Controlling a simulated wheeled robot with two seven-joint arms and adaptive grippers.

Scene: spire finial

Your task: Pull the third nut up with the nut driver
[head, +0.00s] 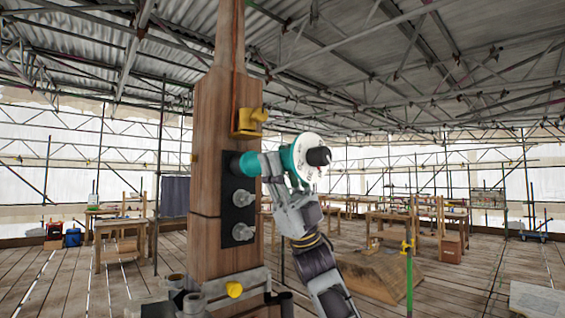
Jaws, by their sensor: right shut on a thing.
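A wooden post (205,150) stands upright in the middle of the head view. A black plate (229,213) on its right face carries two visible bolts with nuts, an upper nut (243,198) and a lower nut (243,232). The teal and white nut driver (305,160) lies level above them, its teal nose (250,164) pointing at the plate's top end. My right gripper (276,168) is shut on the nut driver from below. The nose and a dark socket hide whatever is at the plate's top, so I cannot tell whether it sits on a nut. My left gripper is not in view.
A yellow fitting (249,121) sits on the post above the driver. A grey metal bracket with a yellow knob (234,289) is at the post's foot. Workbenches (120,235) stand behind on the left, with others at right. Timber (375,272) lies on the plank floor.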

